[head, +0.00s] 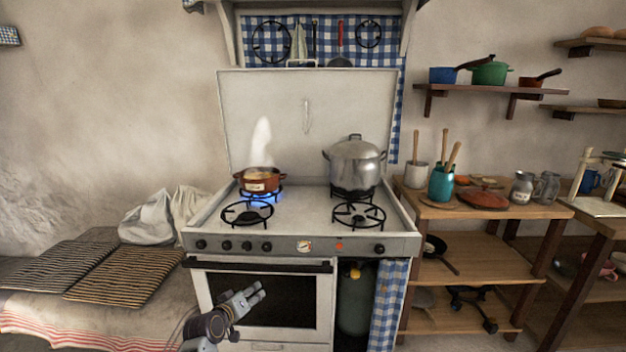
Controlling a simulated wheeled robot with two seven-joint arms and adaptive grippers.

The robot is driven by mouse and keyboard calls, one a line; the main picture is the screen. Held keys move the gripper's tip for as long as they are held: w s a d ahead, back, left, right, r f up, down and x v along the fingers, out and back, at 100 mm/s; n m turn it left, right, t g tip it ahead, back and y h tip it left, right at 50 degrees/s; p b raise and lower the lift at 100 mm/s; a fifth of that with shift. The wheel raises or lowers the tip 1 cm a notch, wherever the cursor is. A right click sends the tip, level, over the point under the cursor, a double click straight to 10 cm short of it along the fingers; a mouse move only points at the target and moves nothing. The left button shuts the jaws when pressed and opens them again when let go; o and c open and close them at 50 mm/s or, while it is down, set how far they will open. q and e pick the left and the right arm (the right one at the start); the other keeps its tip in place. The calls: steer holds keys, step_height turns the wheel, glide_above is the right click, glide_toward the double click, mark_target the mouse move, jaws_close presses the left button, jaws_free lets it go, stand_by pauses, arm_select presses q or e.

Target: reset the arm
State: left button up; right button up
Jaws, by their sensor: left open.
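My left gripper (254,294) is raised in front of the oven door, at the lower middle of the head view. Its fingers point up and to the right; it is open with nothing between them. It appears apart from the stove (215,236). My right gripper does not show in the head view.
A brown pot (258,183) steams on a lit blue burner at the back left of the stove. A large metal pot (354,165) stands at the back right. A wooden shelf unit (530,210) stands right; a bench with striped mats (125,275) is left.

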arm_select(q)
steer(key=s+f+m+g+y+p, duration=0.1)
steer(key=s+f+m+g+p, duration=0.2)
steer(key=s+f, duration=0.95)
steer(key=s+f+m+g+y+p, duration=0.1)
steer(key=s+f+m+g+p, duration=0.2)
steer(key=s+f, duration=0.95)
steer(key=s+f+m+g+y+p, duration=0.1)
steer(key=s+f+g+p, duration=0.3)
steer(key=s, duration=1.5)
steer(key=s+a+p, duration=0.3)
steer(key=s+p, duration=0.6)
steer(key=p, duration=0.1)
steer(key=s+a+r+g+p, duration=0.1)
steer(key=s+a+p, duration=0.1)
steer(key=s+p, duration=0.8)
steer(key=shift+a+r+g+p, duration=0.2)
steer(key=shift+a+g+p, duration=0.1)
steer(key=shift+a+p, duration=0.15)
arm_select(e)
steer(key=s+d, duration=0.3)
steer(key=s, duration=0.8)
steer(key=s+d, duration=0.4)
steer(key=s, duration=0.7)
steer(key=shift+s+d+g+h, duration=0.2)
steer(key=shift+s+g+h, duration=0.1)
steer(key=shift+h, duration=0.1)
